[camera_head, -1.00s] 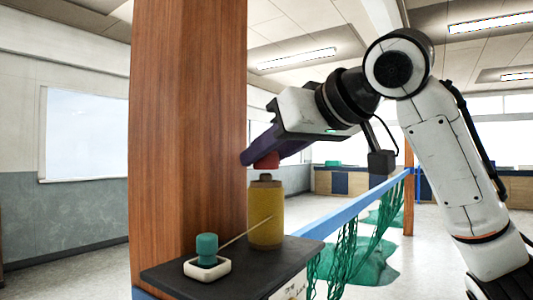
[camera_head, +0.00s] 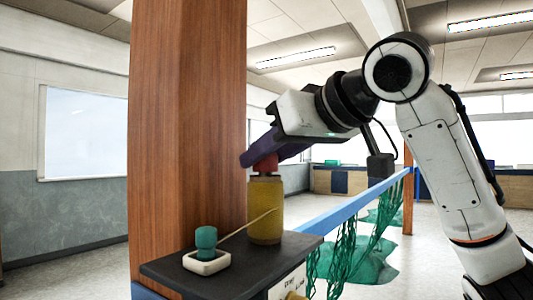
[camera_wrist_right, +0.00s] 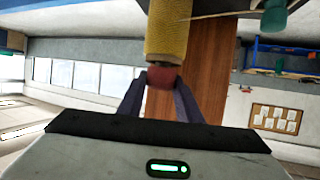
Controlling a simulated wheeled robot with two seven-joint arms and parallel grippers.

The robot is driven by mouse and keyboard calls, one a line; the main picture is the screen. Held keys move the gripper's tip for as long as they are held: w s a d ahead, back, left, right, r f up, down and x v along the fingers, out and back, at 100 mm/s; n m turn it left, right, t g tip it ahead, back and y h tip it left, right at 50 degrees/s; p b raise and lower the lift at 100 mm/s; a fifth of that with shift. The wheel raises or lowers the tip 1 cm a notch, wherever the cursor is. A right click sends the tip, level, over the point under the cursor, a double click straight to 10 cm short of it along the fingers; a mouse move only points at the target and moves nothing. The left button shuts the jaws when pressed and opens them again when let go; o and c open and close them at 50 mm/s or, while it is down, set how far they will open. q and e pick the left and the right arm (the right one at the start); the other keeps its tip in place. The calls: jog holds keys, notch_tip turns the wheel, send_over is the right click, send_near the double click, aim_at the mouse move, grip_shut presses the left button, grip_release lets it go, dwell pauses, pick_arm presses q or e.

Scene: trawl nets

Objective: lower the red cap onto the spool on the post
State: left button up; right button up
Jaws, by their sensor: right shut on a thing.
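My right gripper (camera_head: 262,156) is shut on the red cap (camera_head: 266,165), coming in from the right with its purple fingers. The post inside the spool is hidden. My left gripper is not in view.
The spool stands on a dark shelf (camera_head: 185,280) beside a thick wooden column (camera_head: 188,120). A thin pale stick (camera_head: 245,223) lies between. Green net (camera_head: 345,255) hangs from a blue rail (camera_head: 350,208).

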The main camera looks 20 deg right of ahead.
jog(key=shift+f, duration=0.1)
jog(key=o, duration=1.1)
jog(key=shift+s, duration=0.1)
jog(key=b+v, duration=0.1)
jog(key=v, duration=0.9)
jog(key=shift+b, duration=0.4)
